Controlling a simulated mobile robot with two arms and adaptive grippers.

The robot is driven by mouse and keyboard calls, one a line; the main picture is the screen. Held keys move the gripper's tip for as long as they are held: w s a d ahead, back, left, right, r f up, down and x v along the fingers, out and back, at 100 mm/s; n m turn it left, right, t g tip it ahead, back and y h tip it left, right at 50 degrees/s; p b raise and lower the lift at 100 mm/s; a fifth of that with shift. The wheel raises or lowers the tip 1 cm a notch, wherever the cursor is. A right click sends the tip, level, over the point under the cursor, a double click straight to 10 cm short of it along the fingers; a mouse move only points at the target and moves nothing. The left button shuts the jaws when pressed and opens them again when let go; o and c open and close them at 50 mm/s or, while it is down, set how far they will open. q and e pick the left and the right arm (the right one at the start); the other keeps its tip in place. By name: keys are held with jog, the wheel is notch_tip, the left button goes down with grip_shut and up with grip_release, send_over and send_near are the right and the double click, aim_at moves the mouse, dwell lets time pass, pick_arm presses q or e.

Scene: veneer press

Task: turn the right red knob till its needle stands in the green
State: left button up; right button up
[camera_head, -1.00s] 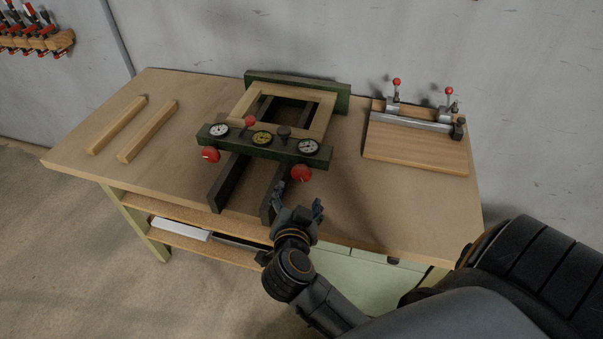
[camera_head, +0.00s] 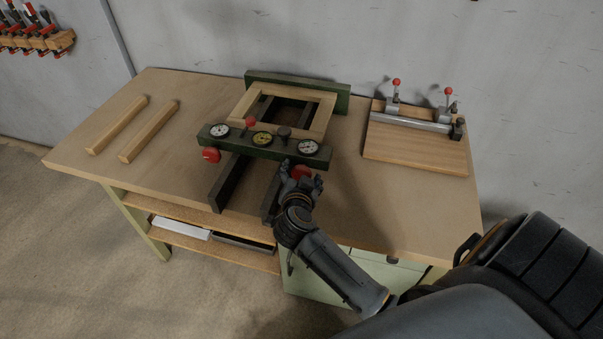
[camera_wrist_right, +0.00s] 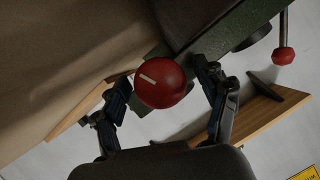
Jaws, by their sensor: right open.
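The right red knob (camera_head: 301,172) sits on the front of the green press bar (camera_head: 236,143), below the right dial (camera_head: 308,147). In the right wrist view the knob (camera_wrist_right: 160,84) is round with a pale line mark, and it lies between my open right gripper's fingers (camera_wrist_right: 165,95), with a finger on each side. In the head view my right gripper (camera_head: 300,183) is at the knob and partly covers it. The right dial has a white face; its needle is too small to read. My left gripper is not in view.
A left red knob (camera_head: 211,155), a left dial (camera_head: 220,131) and a yellow middle dial (camera_head: 262,138) are on the same bar. A wooden frame (camera_head: 240,104) lies behind it. Two wood strips (camera_head: 148,131) lie left; a clamp board (camera_head: 415,150) stands right.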

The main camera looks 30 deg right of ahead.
jog(key=c, duration=1.2)
